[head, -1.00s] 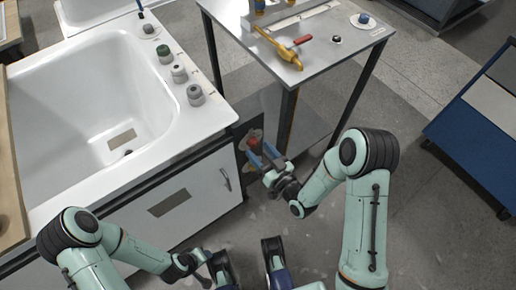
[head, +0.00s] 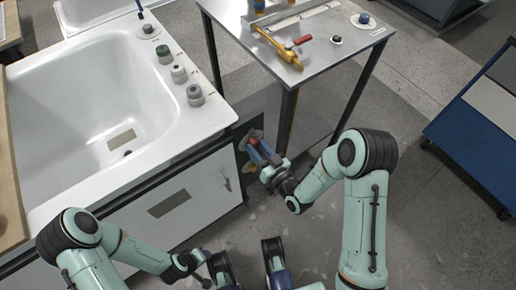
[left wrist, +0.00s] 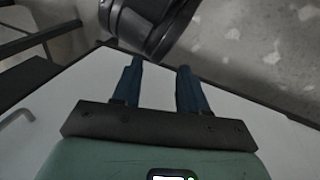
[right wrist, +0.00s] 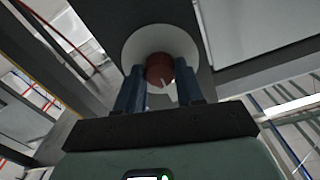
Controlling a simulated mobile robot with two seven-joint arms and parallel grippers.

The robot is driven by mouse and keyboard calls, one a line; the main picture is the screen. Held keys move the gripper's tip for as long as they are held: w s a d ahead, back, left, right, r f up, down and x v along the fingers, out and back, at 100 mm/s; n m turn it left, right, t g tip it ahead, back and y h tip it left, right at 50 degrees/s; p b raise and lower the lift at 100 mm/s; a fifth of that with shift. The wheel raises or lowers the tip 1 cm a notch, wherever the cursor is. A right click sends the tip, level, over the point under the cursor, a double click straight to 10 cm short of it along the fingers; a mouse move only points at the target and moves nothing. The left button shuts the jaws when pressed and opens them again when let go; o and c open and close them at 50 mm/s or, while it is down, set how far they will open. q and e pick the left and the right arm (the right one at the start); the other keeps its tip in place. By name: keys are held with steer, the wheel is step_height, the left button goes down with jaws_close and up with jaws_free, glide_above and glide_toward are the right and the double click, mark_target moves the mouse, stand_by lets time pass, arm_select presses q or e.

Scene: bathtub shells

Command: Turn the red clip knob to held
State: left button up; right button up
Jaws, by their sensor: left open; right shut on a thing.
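The red clip knob (head: 253,140) sits on a pale round plate on the dark side panel at the end of the tub cabinet. In the right wrist view the knob (right wrist: 159,70) has a white pointer mark slanting toward its lower right. My right gripper (head: 258,148) is shut on the knob, with a blue finger on each side of it; its fingers also show in the right wrist view (right wrist: 160,82). The plate's markings are not readable. My left gripper (left wrist: 158,75) is open and empty, low by the cabinet front, away from the knob.
The white bathtub (head: 135,85) with several knobs on its rim stands at the left. A grey table (head: 325,40) with a yellow tool and red handle stands behind my right gripper; its leg is close by. A blue cart (head: 455,135) is at the right. Floor between is clear.

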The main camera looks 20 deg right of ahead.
steer(key=shift+f+m+b, duration=0.1)
steer(key=shift+m+b, duration=0.3)
steer(key=shift+m, duration=1.7)
steer(key=m, duration=0.2)
steer(key=shift+m+b, duration=0.4)
steer(key=shift+m, duration=1.8)
steer(key=m, duration=0.2)
steer(key=shift+m+p, duration=0.3)
arm_select(q)
steer(key=shift+p, duration=0.5)
arm_select(e)
steer(key=m, duration=0.4)
steer(key=shift+m, duration=0.3)
